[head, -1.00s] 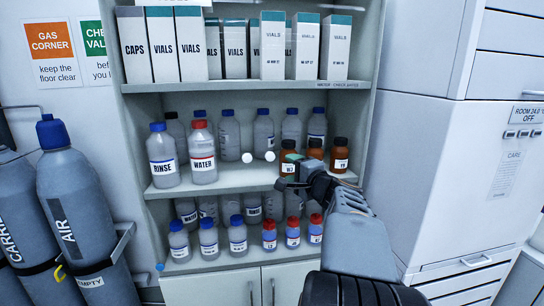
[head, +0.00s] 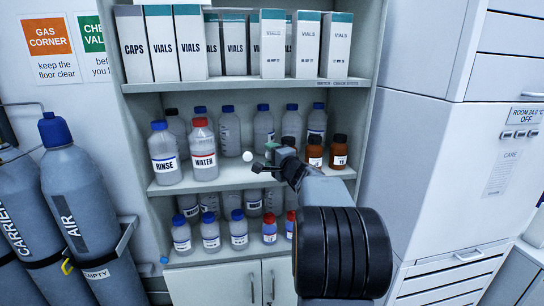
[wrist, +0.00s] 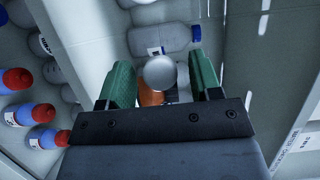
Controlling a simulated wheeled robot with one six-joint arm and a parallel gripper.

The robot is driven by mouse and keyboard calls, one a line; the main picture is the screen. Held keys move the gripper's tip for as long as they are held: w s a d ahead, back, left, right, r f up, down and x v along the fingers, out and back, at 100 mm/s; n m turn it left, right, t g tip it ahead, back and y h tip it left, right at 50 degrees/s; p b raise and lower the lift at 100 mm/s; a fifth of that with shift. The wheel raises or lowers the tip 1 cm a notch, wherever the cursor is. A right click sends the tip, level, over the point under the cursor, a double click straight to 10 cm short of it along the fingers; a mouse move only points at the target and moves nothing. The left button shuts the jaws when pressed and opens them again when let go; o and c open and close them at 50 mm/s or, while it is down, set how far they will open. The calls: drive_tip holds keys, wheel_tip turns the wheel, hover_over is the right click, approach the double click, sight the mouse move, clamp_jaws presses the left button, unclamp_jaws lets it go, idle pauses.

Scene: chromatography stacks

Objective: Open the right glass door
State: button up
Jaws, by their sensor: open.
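The right glass door (head: 325,188) is a clear pane, hard to see, over the right half of the shelved cabinet; it looks shut. Its round knob (wrist: 160,73) shows pale grey in the wrist view, between the two green finger pads of my gripper (wrist: 162,82). The pads are apart, with a gap on each side of the knob. In the head view my gripper (head: 267,160) is in front of the cabinet's middle and hides this knob. The left door's white knob (head: 247,156) shows just left of it.
Behind the glass stand vial boxes (head: 235,45), brown bottles (head: 314,151) and clear bottles with blue or red caps (head: 204,150). Grey gas cylinders (head: 85,210) stand at the left. A white cabinet (head: 440,180) stands close on the right. Lower white doors (head: 225,285) are below.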

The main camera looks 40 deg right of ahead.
clamp_jaws()
idle(0.4)
drive_tip(key=shift+s, duration=0.15)
